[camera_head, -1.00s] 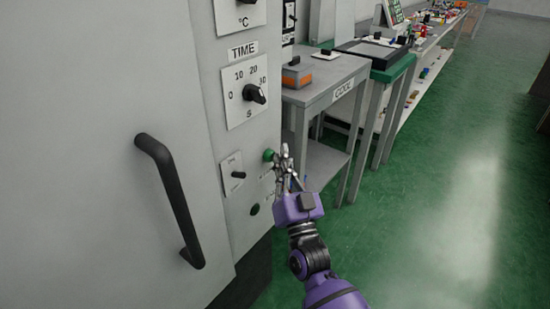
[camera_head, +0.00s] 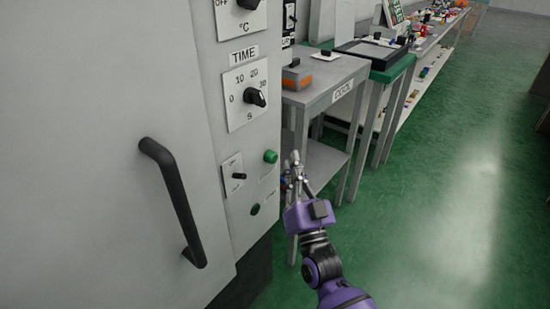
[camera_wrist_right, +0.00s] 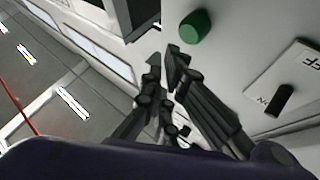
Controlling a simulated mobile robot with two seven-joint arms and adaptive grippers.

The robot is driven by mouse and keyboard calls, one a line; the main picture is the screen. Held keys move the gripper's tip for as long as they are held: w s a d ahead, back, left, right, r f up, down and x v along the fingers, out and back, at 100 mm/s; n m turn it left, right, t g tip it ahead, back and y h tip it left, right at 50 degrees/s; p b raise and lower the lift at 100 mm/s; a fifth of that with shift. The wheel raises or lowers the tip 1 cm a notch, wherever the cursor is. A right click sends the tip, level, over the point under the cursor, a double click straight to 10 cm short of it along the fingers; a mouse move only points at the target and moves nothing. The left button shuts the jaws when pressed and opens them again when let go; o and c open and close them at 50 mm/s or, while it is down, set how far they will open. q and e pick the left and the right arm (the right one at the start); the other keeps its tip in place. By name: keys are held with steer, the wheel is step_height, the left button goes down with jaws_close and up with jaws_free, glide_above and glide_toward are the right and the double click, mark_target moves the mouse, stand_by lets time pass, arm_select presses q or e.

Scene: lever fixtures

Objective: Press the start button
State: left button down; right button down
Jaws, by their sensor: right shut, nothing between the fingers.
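The green start button (camera_head: 270,156) sits on the side panel of the grey machine (camera_head: 243,50). It also shows at the top of the right wrist view (camera_wrist_right: 195,25). My right gripper (camera_head: 293,160) is shut and empty. It is just right of the button and clear of it in the head view. In the right wrist view its fingertips (camera_wrist_right: 165,60) point forward, to the lower left of the button, with a gap between them and it. My left gripper is not in view.
Below and left of the button are a toggle switch (camera_head: 239,176) and a dark round knob (camera_head: 255,209). A TIME dial (camera_head: 254,96) is above. A black door handle (camera_head: 175,200) sticks out at left. A grey table (camera_head: 325,85) stands behind; the floor at right is free.

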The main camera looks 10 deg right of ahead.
steer(key=s+d+p, duration=0.1)
steer(key=s+d, duration=0.1)
steer(key=s, duration=0.1)
steer(key=shift+d, duration=0.15)
stand_by(0.4)
stand_by(0.3)
